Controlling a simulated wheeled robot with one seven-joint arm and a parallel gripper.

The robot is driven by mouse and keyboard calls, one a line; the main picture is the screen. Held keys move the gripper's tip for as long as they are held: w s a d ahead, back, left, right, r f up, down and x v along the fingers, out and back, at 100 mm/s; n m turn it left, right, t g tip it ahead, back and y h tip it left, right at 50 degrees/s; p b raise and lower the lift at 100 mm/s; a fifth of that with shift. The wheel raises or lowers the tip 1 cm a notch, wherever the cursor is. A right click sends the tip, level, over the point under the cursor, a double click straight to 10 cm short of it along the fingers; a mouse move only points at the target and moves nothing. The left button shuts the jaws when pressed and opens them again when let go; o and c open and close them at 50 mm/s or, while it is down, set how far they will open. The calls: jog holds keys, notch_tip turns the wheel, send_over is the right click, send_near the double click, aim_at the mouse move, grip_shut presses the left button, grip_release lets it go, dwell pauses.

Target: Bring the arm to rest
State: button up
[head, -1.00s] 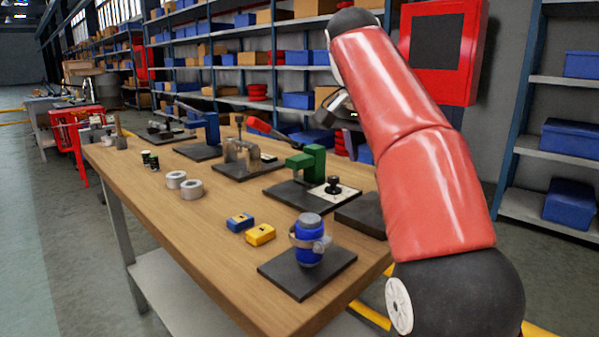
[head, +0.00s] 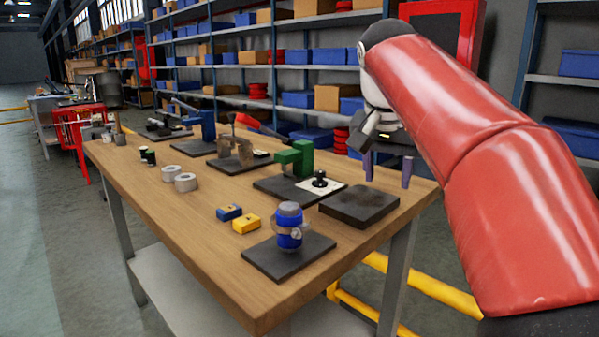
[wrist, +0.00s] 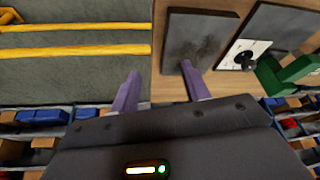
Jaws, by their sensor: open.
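My gripper (head: 387,170) hangs at the right end of the wooden workbench (head: 185,235), above and behind an empty dark plate (head: 359,206). Its two purple fingers point down and stand apart with nothing between them. In the wrist view the open fingers (wrist: 156,90) show over the bench edge, with the dark plate (wrist: 190,35) beyond them and the floor to the left. My red arm crosses the right side of the head view and hides part of the shelves.
A blue cylindrical part (head: 289,228) stands on a dark plate at the bench front. A green press (head: 297,158) and a white plate with a black knob (head: 320,182) are near the gripper. Blue and yellow blocks (head: 246,223) lie mid-bench. Yellow rails (head: 425,285) run beside the bench.

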jog(key=s+f+n+t+y, duration=0.1)
jog(key=s+f+n, duration=0.4)
jog(key=s+f, duration=1.7)
notch_tip(320, 180, down, 3)
jog(key=shift+d+r+n+t+y, duration=0.1)
jog(key=shift+d+n+t+y, duration=0.2)
jog(key=shift+y, duration=0.2)
